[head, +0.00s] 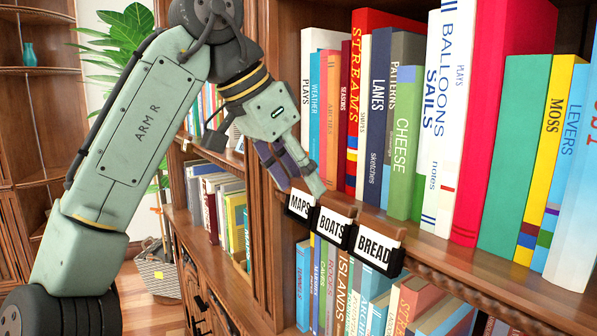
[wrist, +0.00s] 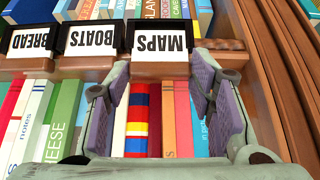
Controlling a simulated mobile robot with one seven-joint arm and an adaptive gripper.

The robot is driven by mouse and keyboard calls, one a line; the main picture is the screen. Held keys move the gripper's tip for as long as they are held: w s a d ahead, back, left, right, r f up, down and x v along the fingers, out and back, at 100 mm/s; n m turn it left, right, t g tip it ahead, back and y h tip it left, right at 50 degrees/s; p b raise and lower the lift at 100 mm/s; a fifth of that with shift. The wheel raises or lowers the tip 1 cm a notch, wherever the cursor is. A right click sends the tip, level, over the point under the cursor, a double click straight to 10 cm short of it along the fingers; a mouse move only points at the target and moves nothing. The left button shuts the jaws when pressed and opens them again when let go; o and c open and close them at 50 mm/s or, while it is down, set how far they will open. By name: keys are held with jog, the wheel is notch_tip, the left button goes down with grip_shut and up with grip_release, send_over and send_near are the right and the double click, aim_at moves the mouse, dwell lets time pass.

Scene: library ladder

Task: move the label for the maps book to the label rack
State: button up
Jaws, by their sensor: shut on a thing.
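The maps label (head: 299,204) is a white card reading MAPS in a dark frame on a brown wooden block. It is at the left end of a row on the shelf's front edge. My gripper (head: 301,183) comes down from above, shut on the block behind the card. In the wrist view, the fingers of my gripper (wrist: 157,82) stand on either side of the maps label (wrist: 159,40), which appears upside down. The boats label (head: 333,227) sits beside it, then the bread label (head: 376,250). I cannot tell which part is the label rack.
Upright books (head: 400,135) fill the shelf close behind the labels. More books (head: 345,285) stand on the shelf below. A wooden upright (head: 265,215) is close to the left of my gripper. A basket (head: 158,272) stands on the floor at left.

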jog(key=shift+f, duration=0.35)
jog(key=o, duration=1.1)
jog(key=v, duration=0.7)
jog(key=shift+s+a+r, duration=0.1)
jog(key=shift+a+r, duration=0.05)
jog(key=shift+r, duration=0.1)
